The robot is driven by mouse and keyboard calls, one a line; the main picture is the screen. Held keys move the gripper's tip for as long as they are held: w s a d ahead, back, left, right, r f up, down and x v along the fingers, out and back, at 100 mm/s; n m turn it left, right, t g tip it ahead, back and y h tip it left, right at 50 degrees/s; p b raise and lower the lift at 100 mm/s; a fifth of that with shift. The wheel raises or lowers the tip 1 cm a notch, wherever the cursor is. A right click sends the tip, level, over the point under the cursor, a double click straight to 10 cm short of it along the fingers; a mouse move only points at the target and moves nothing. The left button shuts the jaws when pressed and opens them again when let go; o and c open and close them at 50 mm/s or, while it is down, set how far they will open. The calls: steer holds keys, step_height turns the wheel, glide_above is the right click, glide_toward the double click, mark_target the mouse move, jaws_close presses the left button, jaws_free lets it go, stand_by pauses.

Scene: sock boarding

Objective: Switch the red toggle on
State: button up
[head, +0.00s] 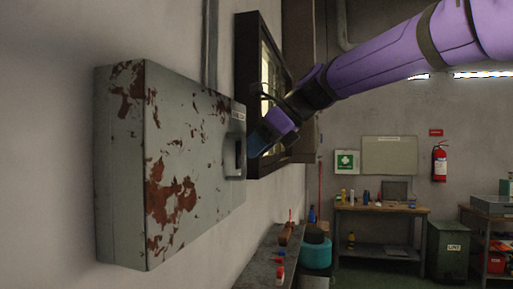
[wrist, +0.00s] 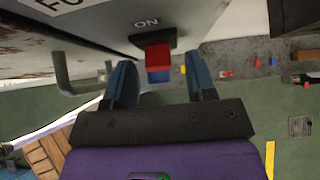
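The red toggle (wrist: 158,56) shows in the wrist view, sticking out of a dark mount on the grey box (wrist: 105,32), just by the word ON. A blue part shows just below its red part. My gripper (wrist: 160,66) is open, with one blue finger on each side of the toggle and visible gaps between. In the head view, my gripper (head: 258,142) is at the right end of the rust-patched grey box (head: 180,165) on the wall. The toggle cannot be made out there. Which position the toggle is in, I cannot tell.
A grey bent handle (wrist: 72,78) stands out from the box left of my gripper. A dark-framed window (head: 246,80) is on the wall behind the box. A bench (head: 262,265) with small items runs along the wall below.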

steer(key=v, duration=1)
steer(key=shift+s+d+r, duration=0.15)
steer(key=shift+d+r, duration=0.1)
steer(key=shift+d, duration=0.05)
steer(key=shift+f, duration=0.1)
steer(key=s+d+f+n+t+h, duration=0.1)
steer(key=s+d+f+n+h, duration=0.3)
steer(key=s+d+f+n, duration=0.5)
steer(key=s+d+f+n+t+h, duration=0.1)
steer(key=s+d+f+n+h, duration=0.3)
steer(key=s+d+f+n, duration=0.6)
steer(key=s+f+n, duration=0.3)
steer(key=s+f, duration=0.1)
steer(key=f, duration=0.4)
steer(key=shift+s+f+h, duration=0.15)
steer(key=shift+s+h, duration=0.15)
steer(key=shift+h, duration=0.1)
